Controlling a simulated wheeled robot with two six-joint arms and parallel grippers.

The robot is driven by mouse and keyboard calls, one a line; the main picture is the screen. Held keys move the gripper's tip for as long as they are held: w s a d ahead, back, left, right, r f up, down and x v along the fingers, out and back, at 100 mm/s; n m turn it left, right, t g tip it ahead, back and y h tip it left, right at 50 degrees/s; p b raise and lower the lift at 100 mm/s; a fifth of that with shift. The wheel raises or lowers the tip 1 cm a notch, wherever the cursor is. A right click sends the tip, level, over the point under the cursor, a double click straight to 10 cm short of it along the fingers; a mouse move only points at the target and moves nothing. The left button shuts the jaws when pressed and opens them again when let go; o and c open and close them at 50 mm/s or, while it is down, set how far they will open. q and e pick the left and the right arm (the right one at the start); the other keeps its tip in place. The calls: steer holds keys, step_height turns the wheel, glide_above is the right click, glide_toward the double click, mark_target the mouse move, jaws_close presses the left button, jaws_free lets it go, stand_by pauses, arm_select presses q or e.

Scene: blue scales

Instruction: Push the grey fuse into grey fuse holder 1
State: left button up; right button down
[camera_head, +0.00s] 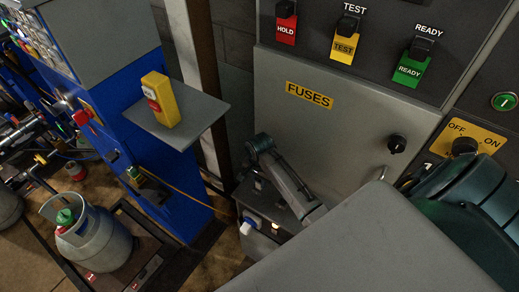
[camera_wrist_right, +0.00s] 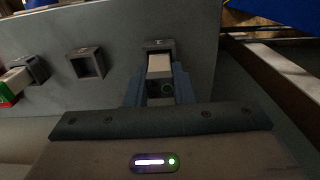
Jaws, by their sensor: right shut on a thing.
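My right gripper (camera_wrist_right: 160,88) is shut on the grey fuse (camera_wrist_right: 159,66), with one blue-grey finger on each side of it. The fuse's pale end is right at a grey fuse holder (camera_wrist_right: 158,44) near the panel's right edge. I cannot tell how deep it sits or whether it touches. In the head view the right gripper (camera_head: 284,178) is in front of the lower cabinet, and the fuse in it is hard to make out. My left gripper is out of view.
An empty square holder (camera_wrist_right: 87,63) is left of the held fuse. Another holder (camera_wrist_right: 32,68) further left has a red, green and white piece at it. In the head view, a yellow box (camera_head: 160,100) stands on a grey shelf (camera_head: 205,118), and a gas bottle (camera_head: 93,240) is at lower left.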

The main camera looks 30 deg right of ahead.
steer(key=shift+f, duration=0.6)
stand_by(0.6)
steer(key=c, duration=1.2)
jaws_free()
steer(key=shift+o, duration=0.2)
steer(key=shift+r, duration=0.15)
step_height(320, 180, up, 10)
steer(key=b, duration=0.3)
steer(key=shift+f, duration=0.25)
steer(key=shift+r, duration=0.5)
steer(key=shift+s, duration=0.1)
